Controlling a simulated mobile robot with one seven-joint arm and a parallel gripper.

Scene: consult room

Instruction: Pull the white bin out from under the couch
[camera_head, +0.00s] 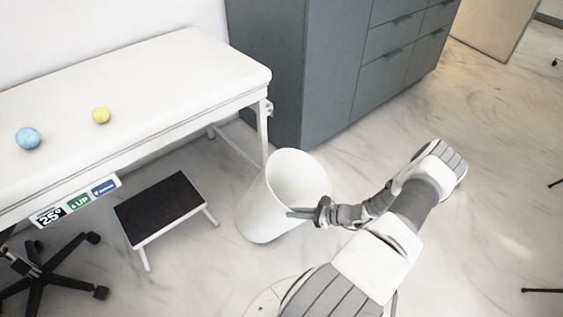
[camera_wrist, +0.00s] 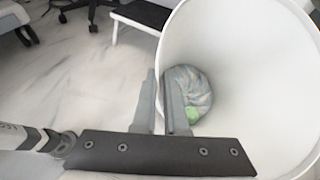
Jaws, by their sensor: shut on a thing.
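The white bin (camera_head: 262,212) stands tilted on the marble floor in front of the couch's right end, clear of the couch in the head view. My gripper (camera_head: 305,213) is at its right side, shut on the bin's wall near the rim. In the wrist view, one finger is inside the bin (camera_wrist: 262,75) and one outside, with the wall between the fingertips (camera_wrist: 166,100). A crumpled grey bundle (camera_wrist: 188,90) and a small green item (camera_wrist: 193,113) lie inside the bin. The white couch (camera_head: 150,80) is at the left.
A black-topped step stool (camera_head: 160,208) stands left of the bin. A wheeled chair base (camera_head: 45,270) is at the lower left. Grey cabinets (camera_head: 330,70) stand behind. A blue ball (camera_head: 28,138) and a yellow ball (camera_head: 101,115) rest on the couch.

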